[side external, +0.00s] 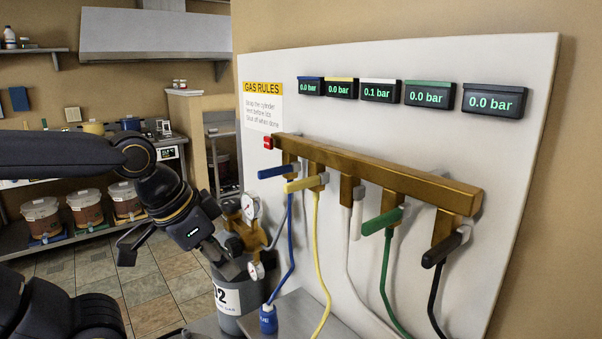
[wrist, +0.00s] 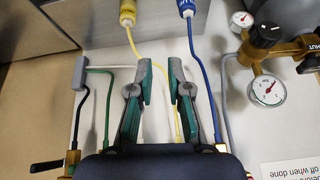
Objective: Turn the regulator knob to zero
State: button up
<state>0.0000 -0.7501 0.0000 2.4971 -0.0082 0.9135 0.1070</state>
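The brass regulator (side external: 254,236) stands on the grey cylinder in the side view, with two round gauges. In the wrist view its black knob (wrist: 266,37) is at the upper right, on the brass body (wrist: 296,48). The larger gauge (wrist: 268,90) has a red needle; I cannot read its value. My gripper (wrist: 159,88) is open with nothing between its green-padded fingers, and the knob lies to their right, apart from them. In the side view my gripper (side external: 183,262) is just left of the regulator, where one finger overlaps it in the picture.
A brass manifold (side external: 385,175) carries several coloured valve handles. The white handle (side external: 356,222) hangs down. Blue (wrist: 205,85) and yellow hoses (wrist: 134,45) run near my fingers. The cylinder (side external: 241,312) stands below.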

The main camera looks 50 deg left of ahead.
jog(key=o, duration=0.3)
jog(key=shift+w+a+r+m+h, duration=0.15)
jog(key=shift+w+r+m, duration=0.2)
jog(key=shift+r+m, duration=0.3)
jog(key=shift+w+r+m+h, duration=0.15)
jog(key=shift+w+r+m, duration=0.2)
jog(key=shift+r+m, duration=0.25)
jog(key=o, duration=0.4)
jog(key=shift+g, duration=0.3)
jog(key=w+a, duration=0.1)
jog(key=a, duration=0.1)
jog(key=w+a+r, duration=0.1)
jog(key=a, duration=0.1)
jog(key=w+a+r, duration=0.1)
jog(key=shift+a+r, duration=0.25)
jog(key=shift+a, duration=0.15)
jog(key=shift+c, duration=0.2)
jog(key=o, duration=0.3)
jog(key=shift+n, duration=0.65)
jog(key=a, duration=0.5)
jog(key=w+a, duration=0.1)
jog(key=a, duration=0.2)
jog(key=shift+a+r, duration=0.15)
jog(key=shift+r, duration=0.15)
jog(key=n, duration=0.2)
send_near(228, 241)
jog(key=shift+g, duration=0.3)
jog(key=x, duration=1.1)
jog(key=shift+w+f, duration=0.15)
jog(key=shift+w, duration=0.15)
